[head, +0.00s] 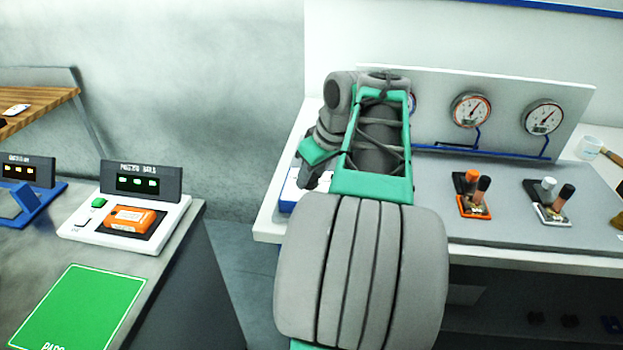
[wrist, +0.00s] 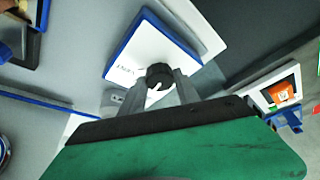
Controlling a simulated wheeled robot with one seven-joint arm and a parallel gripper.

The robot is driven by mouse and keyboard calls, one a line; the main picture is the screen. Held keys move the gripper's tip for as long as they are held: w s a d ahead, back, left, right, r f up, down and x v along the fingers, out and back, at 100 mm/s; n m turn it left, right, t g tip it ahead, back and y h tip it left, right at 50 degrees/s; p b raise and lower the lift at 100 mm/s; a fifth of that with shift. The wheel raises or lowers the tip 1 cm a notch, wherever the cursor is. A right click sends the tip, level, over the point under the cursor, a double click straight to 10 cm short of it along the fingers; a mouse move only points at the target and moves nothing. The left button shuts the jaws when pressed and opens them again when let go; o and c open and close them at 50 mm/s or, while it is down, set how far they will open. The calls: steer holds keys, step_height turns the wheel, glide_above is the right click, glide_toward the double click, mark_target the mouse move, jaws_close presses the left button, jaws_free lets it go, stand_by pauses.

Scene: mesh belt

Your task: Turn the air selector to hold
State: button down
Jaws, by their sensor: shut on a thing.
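The air selector (wrist: 138,48) appears to be the white panel with a blue edge in the wrist view. A round black knob (wrist: 160,72) stands on it, with a small white mark beside it. My gripper (wrist: 160,84) is shut on this knob, one grey finger on each side. In the head view the white and blue unit (head: 291,188) is largely hidden behind my arm, and the knob cannot be seen there.
Pressure gauges (head: 471,110) stand on a back panel, joined by blue pipe. Lever valves on an orange plate (head: 472,206) and a white plate (head: 548,214) sit right of my arm. A scale (head: 78,226) with an orange device (head: 130,219) stands on the left bench, beyond a gap.

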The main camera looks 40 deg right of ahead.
steer(key=shift+f+m, duration=0.1)
steer(key=shift+m, duration=0.5)
steer(key=shift+h+b, duration=0.3)
steer(key=c, duration=0.9)
jaws_free()
steer(key=p+v, duration=0.2)
steer(key=v, duration=0.6)
